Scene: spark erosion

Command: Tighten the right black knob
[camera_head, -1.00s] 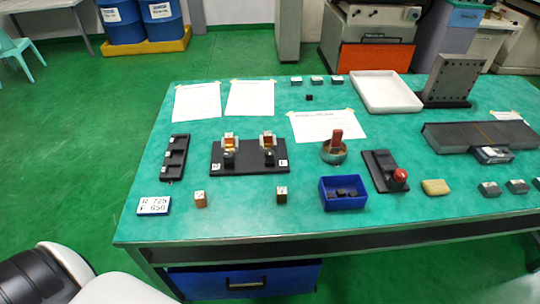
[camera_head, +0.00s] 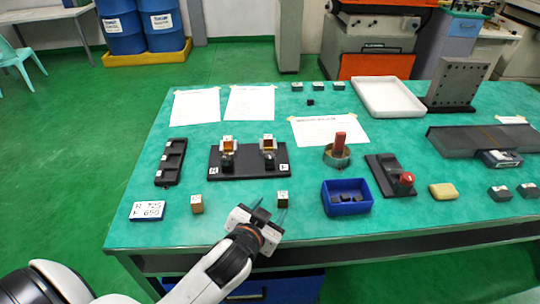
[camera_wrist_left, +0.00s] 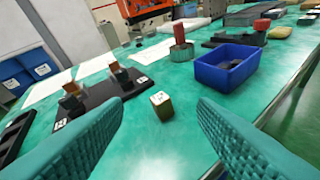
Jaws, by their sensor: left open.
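A black base plate (camera_head: 248,171) carries two small fixtures with copper-coloured parts, each with a black knob in front. The right black knob (camera_head: 269,160) is at the plate's right fixture; the left black knob (camera_head: 227,161) is at the other. The plate also shows at left in the left wrist view (camera_wrist_left: 92,118), where the knobs are hard to make out. My left gripper (camera_head: 269,209) is open and empty at the table's front edge, in front of and below the plate. Its teal fingers (camera_wrist_left: 160,130) are spread wide in the wrist view. My right gripper is out of view.
A small wooden block (camera_head: 282,199) stands by the left fingertips; it also shows between the fingers (camera_wrist_left: 161,106). Another block (camera_head: 197,204) is to the left. A blue bin (camera_head: 347,208) stands right of the gripper. Clear table lies between blocks and plate.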

